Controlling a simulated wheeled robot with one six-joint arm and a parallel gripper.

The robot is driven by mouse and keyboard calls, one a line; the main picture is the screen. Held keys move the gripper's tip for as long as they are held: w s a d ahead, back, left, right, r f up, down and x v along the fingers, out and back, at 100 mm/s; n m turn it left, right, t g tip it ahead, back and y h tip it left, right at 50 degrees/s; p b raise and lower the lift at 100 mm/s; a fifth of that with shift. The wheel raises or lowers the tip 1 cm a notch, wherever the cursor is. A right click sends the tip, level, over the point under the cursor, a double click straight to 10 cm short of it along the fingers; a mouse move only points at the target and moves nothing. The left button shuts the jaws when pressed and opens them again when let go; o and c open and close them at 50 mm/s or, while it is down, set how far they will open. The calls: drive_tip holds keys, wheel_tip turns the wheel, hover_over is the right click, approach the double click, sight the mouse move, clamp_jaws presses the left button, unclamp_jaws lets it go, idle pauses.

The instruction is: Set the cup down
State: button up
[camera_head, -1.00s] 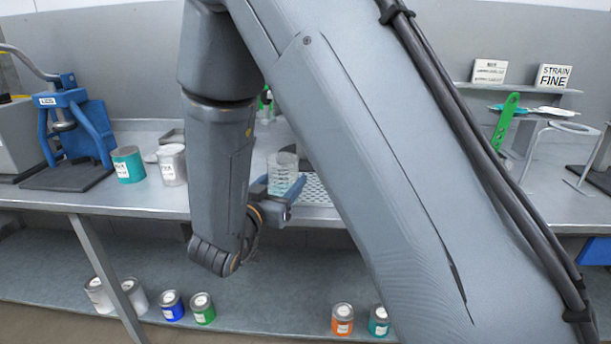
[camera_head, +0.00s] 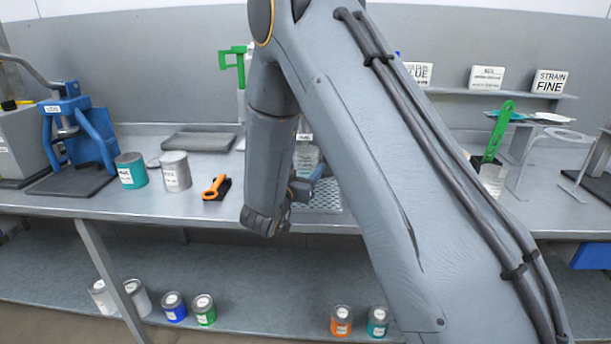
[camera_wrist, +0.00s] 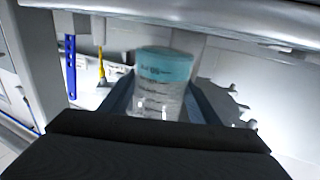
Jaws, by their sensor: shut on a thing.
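The cup (camera_wrist: 158,100) is clear with printed markings and shows teal at its far end in the wrist view. It sits between the two blue fingers of my gripper (camera_wrist: 160,88), which is shut on it. In the head view the cup (camera_head: 306,158) shows partly behind my arm, held by my gripper (camera_head: 316,174) above a perforated plate (camera_head: 326,196) on the bench. My arm hides much of the cup and gripper, and I cannot tell whether the cup's base touches the plate.
A teal can (camera_head: 131,171) and a grey can (camera_head: 175,172) stand on the bench (camera_head: 215,215) at left, beside an orange-handled tool (camera_head: 215,187) and a blue press (camera_head: 75,130). A clear container (camera_head: 491,180) with a green strip stands at right. A shallow tray (camera_head: 198,142) lies behind.

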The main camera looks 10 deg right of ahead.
drive_tip(key=shift+f+p, duration=0.3)
drive_tip(key=shift+f, duration=1)
drive_tip(key=shift+f, duration=0.2)
drive_tip(key=o, duration=1.2)
drive_tip(key=shift+r, duration=0.1)
drive_tip(key=shift+a+r, duration=0.15)
drive_tip(key=b+v, duration=0.2)
drive_tip(key=v, duration=1)
